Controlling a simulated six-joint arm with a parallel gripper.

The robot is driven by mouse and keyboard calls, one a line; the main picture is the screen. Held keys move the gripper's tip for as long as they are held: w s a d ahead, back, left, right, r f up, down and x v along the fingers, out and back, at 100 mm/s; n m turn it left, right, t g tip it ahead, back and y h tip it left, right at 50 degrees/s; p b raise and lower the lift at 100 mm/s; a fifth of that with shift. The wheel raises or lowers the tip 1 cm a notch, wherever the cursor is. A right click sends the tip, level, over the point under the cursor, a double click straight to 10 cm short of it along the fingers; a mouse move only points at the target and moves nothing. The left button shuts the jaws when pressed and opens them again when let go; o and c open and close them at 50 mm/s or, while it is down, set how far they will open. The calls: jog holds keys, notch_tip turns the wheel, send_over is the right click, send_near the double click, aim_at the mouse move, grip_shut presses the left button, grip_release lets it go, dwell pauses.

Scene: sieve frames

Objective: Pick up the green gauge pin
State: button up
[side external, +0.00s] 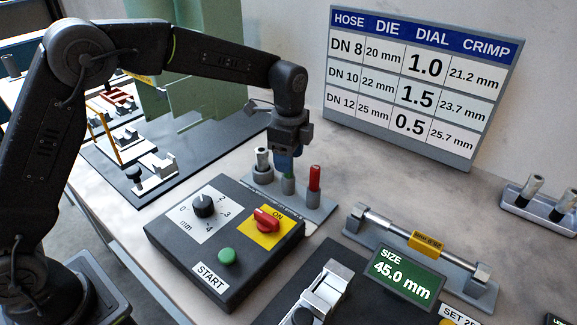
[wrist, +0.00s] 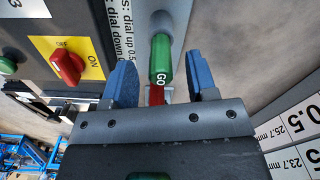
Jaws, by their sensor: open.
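The green gauge pin (side external: 288,184) stands upright in a grey stand (side external: 262,192) behind the control box. In the wrist view the green pin (wrist: 161,58), lettered "GO", lies in line with the gap between my blue fingers. In the wrist view my gripper (wrist: 161,68) has one finger on each side of the pin's line, with gaps on both sides. Nothing is held.
A red pin (side external: 315,178) stands close to the right of the green one, and shows partly in the wrist view (wrist: 157,95). The control box (side external: 222,240) with dial and red switch is in front.

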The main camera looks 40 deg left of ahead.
jog(key=shift+a+f, duration=0.1)
jog(key=shift+f, duration=1.35)
jog(key=shift+c, duration=0.3)
grip_shut()
